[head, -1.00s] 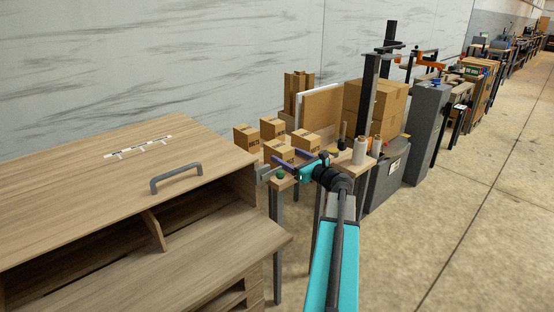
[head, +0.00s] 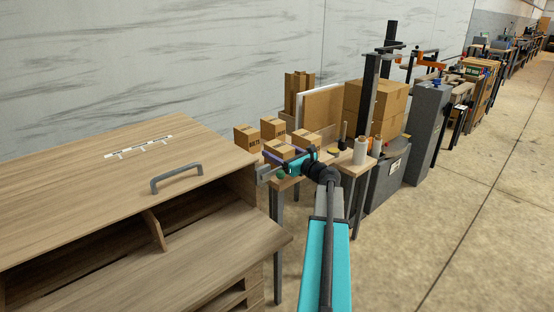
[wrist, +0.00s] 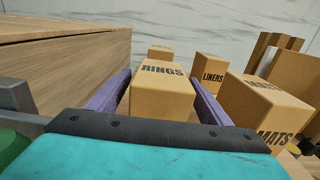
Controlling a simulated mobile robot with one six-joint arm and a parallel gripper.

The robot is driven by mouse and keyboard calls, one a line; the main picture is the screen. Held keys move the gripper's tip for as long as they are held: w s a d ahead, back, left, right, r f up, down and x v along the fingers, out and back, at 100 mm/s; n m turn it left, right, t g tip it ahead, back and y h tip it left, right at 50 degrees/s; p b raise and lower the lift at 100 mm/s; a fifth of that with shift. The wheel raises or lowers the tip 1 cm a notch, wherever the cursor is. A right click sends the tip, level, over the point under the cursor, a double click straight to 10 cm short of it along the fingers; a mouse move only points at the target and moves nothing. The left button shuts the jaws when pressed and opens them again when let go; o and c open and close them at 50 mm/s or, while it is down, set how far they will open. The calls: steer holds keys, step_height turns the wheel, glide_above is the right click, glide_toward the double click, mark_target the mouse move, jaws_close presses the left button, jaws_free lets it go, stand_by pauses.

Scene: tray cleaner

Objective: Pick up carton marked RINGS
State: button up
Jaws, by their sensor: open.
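The carton marked RINGS (wrist: 162,92) is a small brown box, upright on the small table. In the wrist view it stands between the two purple fingers of my gripper (wrist: 155,95), one finger along each side. The fingers are open, with a narrow gap showing at the left; at the right I cannot tell whether they touch. In the head view my gripper (head: 280,157) is low over the table's near side, and the RINGS carton (head: 279,148) is partly hidden by the arm.
The LINERS carton (wrist: 211,72) stands behind right, and the MATS carton (wrist: 262,108) is close on the right. Another carton (wrist: 160,54) stands behind. A wooden cabinet (wrist: 70,55) rises close on the left. A white roll (head: 360,150) stands at the table's right.

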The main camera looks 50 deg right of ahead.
stand_by(0.4)
steer(key=c, duration=1.4)
steer(key=shift+r, duration=0.1)
steer(key=shift+r+p, duration=0.6)
steer(key=shift+r, duration=4.35)
steer(key=shift+s, duration=0.15)
